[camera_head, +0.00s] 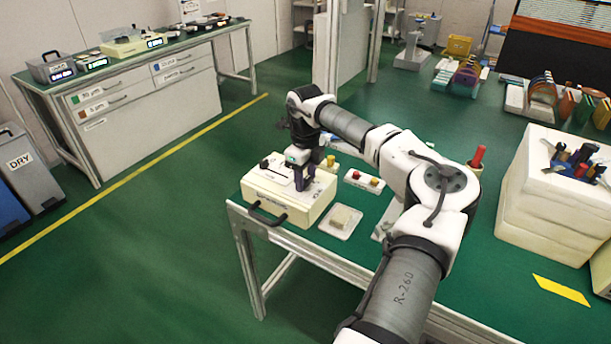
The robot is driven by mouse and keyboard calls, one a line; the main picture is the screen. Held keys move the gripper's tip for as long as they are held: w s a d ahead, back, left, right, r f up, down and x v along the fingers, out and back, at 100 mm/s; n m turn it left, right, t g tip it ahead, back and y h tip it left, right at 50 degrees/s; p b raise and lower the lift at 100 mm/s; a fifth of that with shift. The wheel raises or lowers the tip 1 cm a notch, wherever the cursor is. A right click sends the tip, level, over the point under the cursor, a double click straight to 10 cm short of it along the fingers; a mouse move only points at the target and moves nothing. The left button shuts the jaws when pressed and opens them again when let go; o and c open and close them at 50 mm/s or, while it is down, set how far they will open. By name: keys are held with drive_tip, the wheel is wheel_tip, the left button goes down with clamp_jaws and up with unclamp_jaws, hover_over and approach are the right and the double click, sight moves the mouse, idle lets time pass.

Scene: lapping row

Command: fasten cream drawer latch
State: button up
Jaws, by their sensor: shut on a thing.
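The cream drawer unit (312,208) is a low cream box at the left front corner of the green-topped bench. A black bar handle (267,216) is on its front face, and a small black knob (265,164) shows on its top. My gripper (304,184) points down at the top of the box, on its right half. Its dark purple fingers are shut on a small part there, which appears to be the latch. The fingers hide that part, so I cannot tell its position.
A small clear tray with a pale block (341,220) lies right of the box. A large white foam block (553,205) holding tools stands at the right. My arm crosses the bench's middle.

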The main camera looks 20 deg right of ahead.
sight(305, 179)
drive_tip(key=shift+w+r, duration=0.1)
idle(0.3)
drive_tip(key=o, duration=1)
wheel_tip(305, 179, up, 14)
drive_tip(key=shift+f+b, duration=0.1)
drive_tip(key=shift+b, duration=0.95)
